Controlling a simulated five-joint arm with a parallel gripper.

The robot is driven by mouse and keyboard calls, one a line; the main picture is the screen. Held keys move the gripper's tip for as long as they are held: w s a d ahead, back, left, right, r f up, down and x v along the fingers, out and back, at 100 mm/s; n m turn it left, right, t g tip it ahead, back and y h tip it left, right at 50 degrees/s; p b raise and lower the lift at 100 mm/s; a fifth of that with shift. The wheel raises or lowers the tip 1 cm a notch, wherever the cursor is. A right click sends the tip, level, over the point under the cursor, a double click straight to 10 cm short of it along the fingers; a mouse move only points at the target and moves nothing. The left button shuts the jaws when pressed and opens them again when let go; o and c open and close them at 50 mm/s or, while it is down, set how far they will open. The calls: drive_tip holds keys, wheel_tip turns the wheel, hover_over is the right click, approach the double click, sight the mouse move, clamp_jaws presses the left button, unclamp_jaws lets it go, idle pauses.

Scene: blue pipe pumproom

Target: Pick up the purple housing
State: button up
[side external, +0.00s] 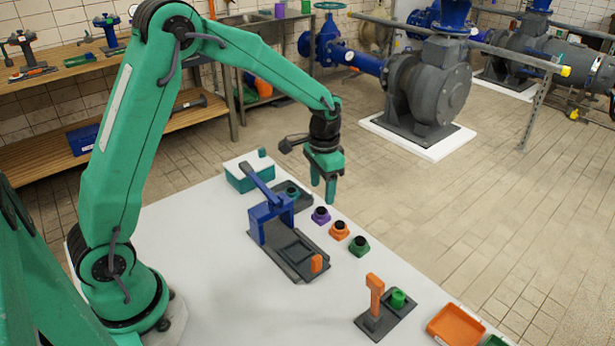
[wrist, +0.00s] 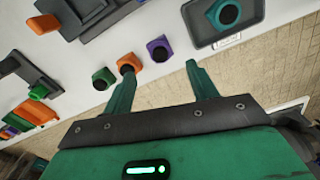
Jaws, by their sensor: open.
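The purple housing (side external: 321,215) is a small block with a dark round top, standing on the white table. It is at the end of a row with an orange housing (side external: 339,231) and a green housing (side external: 359,246). In the wrist view the purple housing (wrist: 157,44) is ahead of the fingertips, between their lines and apart from them. My gripper (side external: 331,193) is open and empty, pointing down above the table near the purple housing. In the wrist view my gripper (wrist: 160,68) has its left finger overlapping part of the orange housing (wrist: 131,60).
A blue press on a dark base (side external: 299,263) stands left of the row. A teal housing (wrist: 228,14) sits on a dark tray (wrist: 255,14). An orange post fixture (side external: 375,296) and an orange bin (side external: 456,327) are at the front right. A teal box (side external: 236,178) stands behind.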

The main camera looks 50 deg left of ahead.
sight(321, 209)
drive_tip(key=shift+f, duration=3.15)
drive_tip(key=c, duration=1.2)
drive_tip(key=shift+o, duration=0.2)
drive_tip(key=shift+r, duration=0.2)
drive_tip(key=shift+r, duration=0.55)
drive_tip(key=r, duration=0.3)
drive_tip(key=shift+s+d+r, duration=0.1)
drive_tip(key=shift+s+d, duration=0.1)
drive_tip(key=shift+d, duration=0.1)
drive_tip(key=s+d+r, duration=0.5)
drive_tip(key=d+r, duration=0.1)
drive_tip(key=d, duration=0.3)
drive_tip(key=shift+s+d+r, duration=0.2)
drive_tip(key=shift+s+d, duration=0.05)
